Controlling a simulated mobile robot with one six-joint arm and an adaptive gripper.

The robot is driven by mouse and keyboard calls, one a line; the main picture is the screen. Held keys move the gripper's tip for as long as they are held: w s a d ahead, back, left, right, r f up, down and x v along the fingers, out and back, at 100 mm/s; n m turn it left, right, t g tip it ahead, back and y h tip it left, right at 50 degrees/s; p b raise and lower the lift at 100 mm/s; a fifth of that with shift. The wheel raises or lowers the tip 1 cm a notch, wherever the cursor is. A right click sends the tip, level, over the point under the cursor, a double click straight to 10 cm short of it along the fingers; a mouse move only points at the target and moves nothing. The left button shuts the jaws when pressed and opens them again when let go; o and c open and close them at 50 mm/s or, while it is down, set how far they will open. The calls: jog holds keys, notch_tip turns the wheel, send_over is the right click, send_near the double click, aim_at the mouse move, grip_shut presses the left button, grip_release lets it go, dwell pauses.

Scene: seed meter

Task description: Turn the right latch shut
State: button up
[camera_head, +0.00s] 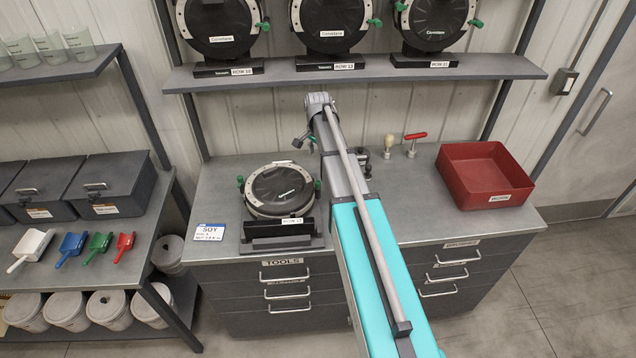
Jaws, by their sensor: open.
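A round black seed meter (279,190) with a pale rim lies tilted back on its dark stand on the workbench. The right latch (317,187) is a small green handle at the meter's right rim, partly next to my arm. Its exact angle is too small to tell. The left latch (240,181) is a similar green handle on the left rim. My gripper (303,140) is above and behind the meter's upper right edge, apart from the right latch. It looks empty; the fingers are small and open.
My arm crosses the bench right of the meter. A red bin (486,178) stands at right. A red-handled tool (414,143) and a beige-handled tool (389,144) stand behind. A SOY card (209,232) lies at left. A shelf (420,69) with more meters hangs above.

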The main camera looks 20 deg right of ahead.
aim_at(318, 182)
jog(key=shift+f+b, duration=6.5)
jog(key=shift+f, duration=0.15)
grip_shut()
